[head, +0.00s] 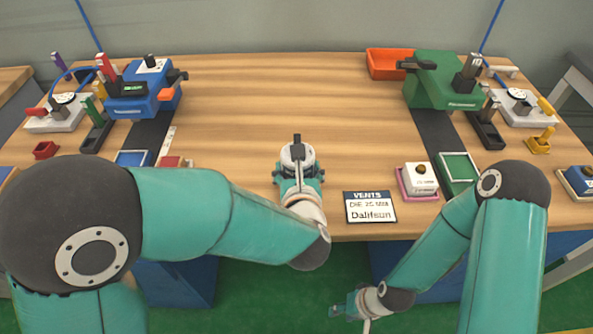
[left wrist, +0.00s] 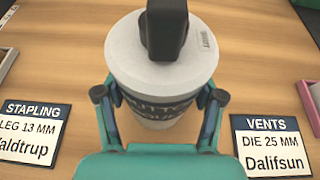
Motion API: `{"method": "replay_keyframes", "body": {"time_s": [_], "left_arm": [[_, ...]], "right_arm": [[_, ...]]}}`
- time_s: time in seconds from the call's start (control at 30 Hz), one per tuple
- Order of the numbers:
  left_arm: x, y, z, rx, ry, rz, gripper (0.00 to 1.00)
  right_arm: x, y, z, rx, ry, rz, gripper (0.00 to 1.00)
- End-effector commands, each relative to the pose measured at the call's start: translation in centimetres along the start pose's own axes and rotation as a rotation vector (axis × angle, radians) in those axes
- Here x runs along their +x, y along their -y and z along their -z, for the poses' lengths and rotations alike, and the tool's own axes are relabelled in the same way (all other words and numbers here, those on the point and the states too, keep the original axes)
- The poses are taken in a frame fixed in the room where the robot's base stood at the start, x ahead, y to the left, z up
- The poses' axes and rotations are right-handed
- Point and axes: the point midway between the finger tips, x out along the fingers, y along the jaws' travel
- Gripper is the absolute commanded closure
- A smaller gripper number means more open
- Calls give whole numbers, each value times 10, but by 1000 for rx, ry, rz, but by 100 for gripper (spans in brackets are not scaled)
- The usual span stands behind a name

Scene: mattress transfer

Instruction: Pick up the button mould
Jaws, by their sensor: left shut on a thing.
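The button mould (head: 297,152) is a white round pot with a black knob on top, near the middle front of the table. In the left wrist view the button mould (left wrist: 130,62) fills the middle, with dark lettering partly readable on its side. My left gripper (head: 298,175) is shut on it; in the left wrist view my left gripper's fingers (left wrist: 160,100) press on both sides. The mould is upright; I cannot tell whether its base touches the table. My right gripper (head: 352,310) hangs low, before the table's front edge; its jaw opening is unclear.
A VENTS card (head: 370,207) lies right of the mould, and a STAPLING card (left wrist: 33,130) lies left in the left wrist view. A white block (head: 420,178) stands on a pink tray. Blue (head: 140,92) and green (head: 440,80) machines stand farther back. The table's middle back is clear.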

Motion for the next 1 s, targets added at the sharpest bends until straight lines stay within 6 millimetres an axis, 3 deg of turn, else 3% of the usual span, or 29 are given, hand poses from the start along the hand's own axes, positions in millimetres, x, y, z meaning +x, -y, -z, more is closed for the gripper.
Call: {"method": "replay_keyframes", "body": {"time_s": [0.03, 0.1, 0.13, 0.43, 0.63, 0.87, 1.0], "left_arm": [[0, 0, 0, 0, 1, 0, 87], [0, 0, 0, 0, 1, 0, 99], [0, 0, -2, -2, 6, 0, 100], [-1, 0, -4, -2, 6, 0, 100], [-6, 0, -16, -4, 7, 0, 100], [-20, 0, -50, -8, 10, 1, 100], [-34, 0, -84, -9, 11, 2, 100]], "right_arm": [[0, 0, 0, 0, 0, 0, 60], [0, 0, 0, 0, 0, 0, 60], [0, 0, 0, 0, 0, 0, 60], [0, 0, 0, 0, 0, 0, 60], [-2, 1, 0, 0, 0, 0, 60], [-6, 2, 0, 0, 0, 0, 60], [-12, 4, 0, 0, 0, 0, 60]]}}
